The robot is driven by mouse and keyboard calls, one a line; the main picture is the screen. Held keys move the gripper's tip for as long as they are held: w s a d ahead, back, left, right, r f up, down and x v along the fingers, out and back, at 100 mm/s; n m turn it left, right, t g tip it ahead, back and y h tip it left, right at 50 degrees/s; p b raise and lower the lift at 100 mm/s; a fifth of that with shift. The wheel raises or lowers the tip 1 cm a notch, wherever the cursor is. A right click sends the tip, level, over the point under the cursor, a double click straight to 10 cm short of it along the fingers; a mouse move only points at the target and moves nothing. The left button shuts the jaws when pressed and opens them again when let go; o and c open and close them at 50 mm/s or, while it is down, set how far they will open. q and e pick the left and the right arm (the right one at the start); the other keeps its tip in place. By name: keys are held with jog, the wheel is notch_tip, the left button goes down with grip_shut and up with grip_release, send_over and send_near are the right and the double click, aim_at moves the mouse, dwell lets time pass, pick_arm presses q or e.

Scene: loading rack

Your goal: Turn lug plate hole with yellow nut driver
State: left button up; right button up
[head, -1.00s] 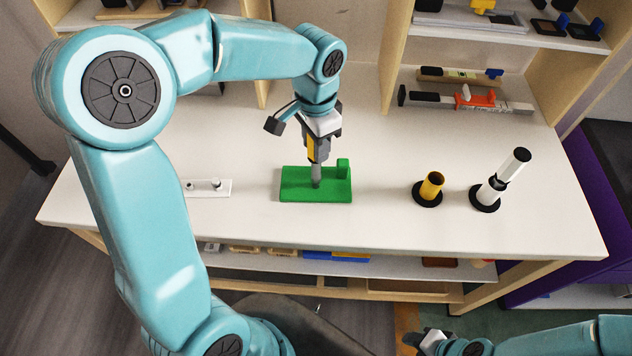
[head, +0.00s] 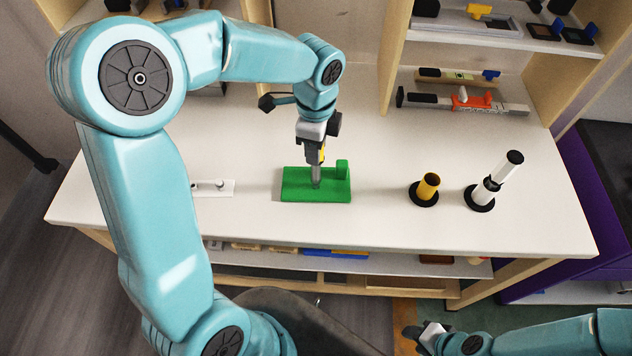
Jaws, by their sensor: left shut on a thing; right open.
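My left gripper (head: 314,142) is shut on the yellow nut driver (head: 321,154), above the green lug plate (head: 301,192). The driver points down, close to upright, and its grey shaft meets the plate near its middle. The hole under the shaft tip is hidden, so I cannot tell how deep the tip sits. The plate lies flat on the white table and has a small raised green block at its back right. My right gripper (head: 424,336) is open and empty at the bottom of the view, in front of the table and away from the plate.
On the white table (head: 380,220), a yellow cup-like holder (head: 428,187) on a black base stands right of the plate. A white holder with a black-and-white tool (head: 491,184) stands farther right. A white strip with knobs (head: 213,187) lies left. Shelves with tools (head: 468,99) stand behind.

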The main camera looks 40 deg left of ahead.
pick_arm(q)
jog(key=m+p, duration=0.1)
jog(key=m, duration=0.2)
jog(key=shift+r, duration=0.15)
jog(key=shift+m+p, duration=0.45)
jog(key=shift+m, duration=0.15)
jog(key=shift+f+m, duration=0.2)
jog(key=shift+m, duration=0.1)
